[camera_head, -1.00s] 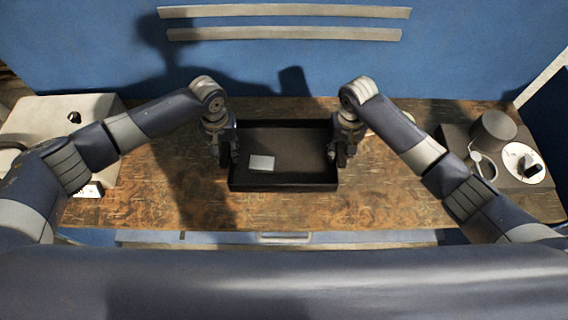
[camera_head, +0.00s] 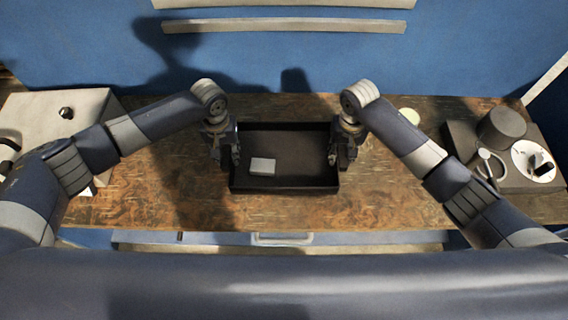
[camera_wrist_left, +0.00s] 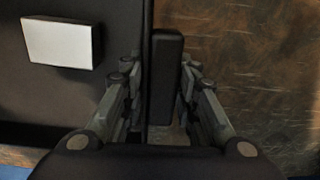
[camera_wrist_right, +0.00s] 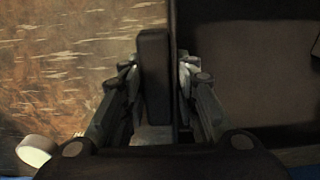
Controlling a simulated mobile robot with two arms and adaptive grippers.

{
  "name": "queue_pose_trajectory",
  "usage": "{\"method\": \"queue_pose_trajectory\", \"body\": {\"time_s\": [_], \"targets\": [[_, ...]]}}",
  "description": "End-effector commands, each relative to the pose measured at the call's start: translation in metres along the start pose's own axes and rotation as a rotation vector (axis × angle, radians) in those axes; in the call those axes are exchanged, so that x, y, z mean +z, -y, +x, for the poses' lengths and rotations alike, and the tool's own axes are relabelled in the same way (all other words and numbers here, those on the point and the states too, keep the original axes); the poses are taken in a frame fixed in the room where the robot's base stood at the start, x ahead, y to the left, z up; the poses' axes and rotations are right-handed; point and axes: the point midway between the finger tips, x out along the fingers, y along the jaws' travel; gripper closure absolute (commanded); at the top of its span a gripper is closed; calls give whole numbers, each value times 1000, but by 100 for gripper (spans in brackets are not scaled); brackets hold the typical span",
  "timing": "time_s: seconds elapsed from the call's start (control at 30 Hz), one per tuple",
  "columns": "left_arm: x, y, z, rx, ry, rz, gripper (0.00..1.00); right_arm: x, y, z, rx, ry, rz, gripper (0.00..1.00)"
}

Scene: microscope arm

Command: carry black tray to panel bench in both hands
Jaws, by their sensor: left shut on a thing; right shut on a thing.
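The black tray (camera_head: 300,172) is a shallow open box at the middle of the wooden bench in the head view. A small white block (camera_head: 262,165) lies inside it, left of centre; it also shows in the left wrist view (camera_wrist_left: 58,43). My left gripper (camera_head: 234,158) is shut on the tray's left side, its fingers on both sides of a dark upright handle (camera_wrist_left: 165,75). My right gripper (camera_head: 336,158) is shut on the right side, around a matching handle (camera_wrist_right: 154,75). Whether the tray touches the bench is hard to tell.
A pale box-like device (camera_head: 50,120) stands at the bench's left end. A grey unit (camera_head: 530,165) with a dark cylinder (camera_head: 502,127) and white disc stands at the right. A pale round item (camera_head: 409,116) lies behind my right arm. Blue wall behind; bare wood (camera_head: 330,210) in front.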

Motion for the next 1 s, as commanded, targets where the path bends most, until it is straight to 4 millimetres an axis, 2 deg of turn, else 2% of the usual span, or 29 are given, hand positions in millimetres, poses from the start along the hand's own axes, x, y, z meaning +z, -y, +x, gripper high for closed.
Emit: {"method": "queue_pose_trajectory", "body": {"time_s": [0.03, 0.23, 0.27, 0.3, 0.33, 0.73, 0.87, 1.0], "targets": [[-1, 5, 4, -10, -1, -5, 100, -1, -5, 4, 10, 0, 5, 100], [-1, 5, 14, -10, -1, -5, 100, -1, -5, 14, 10, 0, 5, 100], [-1, 5, 12, -11, 1, -5, 66, 0, -5, 12, 11, 2, 5, 66], [0, 5, 11, -10, 1, -5, 56, 0, -5, 11, 10, 2, 5, 56], [0, 5, 11, -10, 1, -5, 52, 0, -4, 11, 9, 2, 5, 52], [0, 1, 5, -1, -1, 0, 52, 0, -1, 11, 3, 1, 1, 52], [-1, 1, -13, -1, -3, 0, 52, 0, -1, 10, 2, 0, 1, 52], [-1, 1, -44, -2, -4, -1, 52, 0, 0, 10, 1, 0, 1, 52]]}}
